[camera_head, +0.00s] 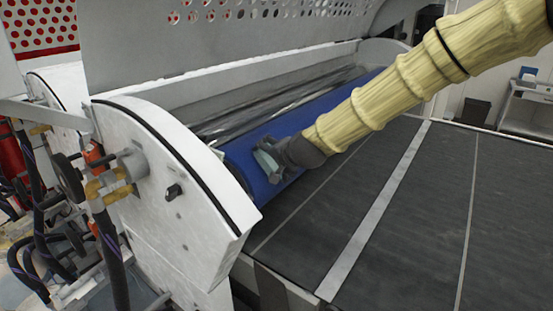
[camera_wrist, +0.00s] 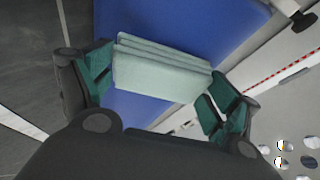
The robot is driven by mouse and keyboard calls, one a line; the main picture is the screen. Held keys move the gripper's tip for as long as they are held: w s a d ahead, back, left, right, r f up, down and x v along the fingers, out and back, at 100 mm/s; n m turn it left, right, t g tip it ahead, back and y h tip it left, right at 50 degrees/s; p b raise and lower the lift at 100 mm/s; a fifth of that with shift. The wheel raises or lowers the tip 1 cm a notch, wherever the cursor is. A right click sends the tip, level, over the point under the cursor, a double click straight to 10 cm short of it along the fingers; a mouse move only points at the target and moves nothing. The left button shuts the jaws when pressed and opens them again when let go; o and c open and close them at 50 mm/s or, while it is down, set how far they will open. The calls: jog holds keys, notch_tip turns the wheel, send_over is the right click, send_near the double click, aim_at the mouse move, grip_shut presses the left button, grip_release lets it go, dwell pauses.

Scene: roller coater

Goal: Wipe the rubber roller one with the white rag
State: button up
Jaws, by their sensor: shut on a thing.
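The rubber roller (camera_head: 250,150) is a long blue cylinder lying in the machine behind the dark table. It also fills the upper middle of the wrist view (camera_wrist: 190,22). My gripper (camera_head: 267,162) is at the near left end of the roller, close against its blue surface. In the wrist view my gripper (camera_wrist: 160,85) is shut on the white rag (camera_wrist: 155,72), a folded, pale greenish-white cloth held between the two fingers. The rag lies over the blue surface; I cannot tell whether it touches. In the head view my gripper mostly hides the rag.
A white curved end housing (camera_head: 170,165) stands just left of my gripper. A shiny metal roller (camera_head: 285,105) lies behind the blue one. A perforated guard (camera_head: 230,30) rises above. The dark flat table (camera_head: 420,210) in front is clear. Hoses and valves crowd the lower left.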

jog(key=shift+s+a, duration=0.25)
jog(key=shift+s, duration=0.1)
jog(key=shift+d+r, duration=0.1)
jog(key=shift+s+d+r+p, duration=0.55)
jog(key=shift+s+d+r, duration=0.1)
jog(key=shift+d+r, duration=0.3)
jog(key=shift+s+d+r+p, duration=0.5)
jog(key=shift+s+d+r, duration=0.15)
jog(key=shift+d+r, duration=0.25)
jog(key=shift+s+d+r+p, duration=0.55)
jog(key=shift+s+d+r, duration=0.1)
jog(key=shift+d+r, duration=0.3)
